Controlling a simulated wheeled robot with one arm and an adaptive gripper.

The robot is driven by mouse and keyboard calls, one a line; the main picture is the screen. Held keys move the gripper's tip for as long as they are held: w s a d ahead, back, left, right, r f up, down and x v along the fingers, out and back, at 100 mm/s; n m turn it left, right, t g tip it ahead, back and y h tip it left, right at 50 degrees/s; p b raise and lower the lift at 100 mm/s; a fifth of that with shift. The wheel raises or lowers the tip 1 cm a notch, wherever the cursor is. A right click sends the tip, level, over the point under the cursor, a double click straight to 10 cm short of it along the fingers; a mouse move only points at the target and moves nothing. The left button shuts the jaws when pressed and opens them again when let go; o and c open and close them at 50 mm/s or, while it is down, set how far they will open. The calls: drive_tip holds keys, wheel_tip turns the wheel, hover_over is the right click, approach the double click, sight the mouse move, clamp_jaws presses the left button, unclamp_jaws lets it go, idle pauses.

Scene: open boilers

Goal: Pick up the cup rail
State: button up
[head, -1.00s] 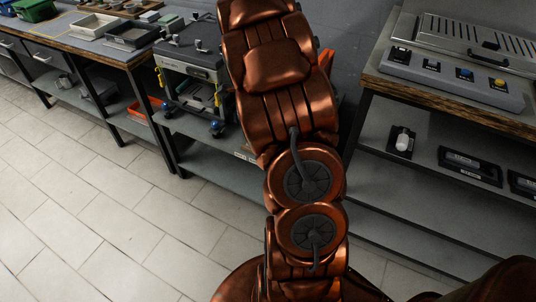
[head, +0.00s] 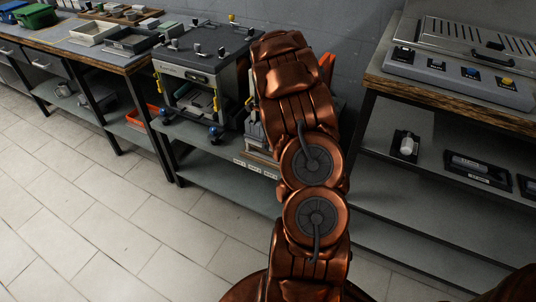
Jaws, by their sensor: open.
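I cannot pick out the cup rail with certainty in the head view. My copper-coloured arm rises through the middle of the picture, and its far end leans up and left near the gap between two benches. My gripper is not in view; the arm's upper links hide whatever lies beyond them. A grey boxy machine (head: 205,62) with an open front, dark knobs on top and blue knobs below stands just left of the arm. Small parts show inside its opening.
A wood-edged bench (head: 107,56) at left holds a green bin (head: 33,15), pale tray (head: 91,33) and dark tray (head: 130,41). At right, a shelved bench (head: 450,99) bears a control panel (head: 455,75). An orange item (head: 327,66) shows behind my arm. Tiled floor (head: 90,210) at left is clear.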

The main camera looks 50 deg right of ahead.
drive_tip(key=f, duration=0.3)
drive_tip(key=shift+w+f, duration=0.3)
drive_tip(key=shift+f, duration=0.1)
clamp_jaws()
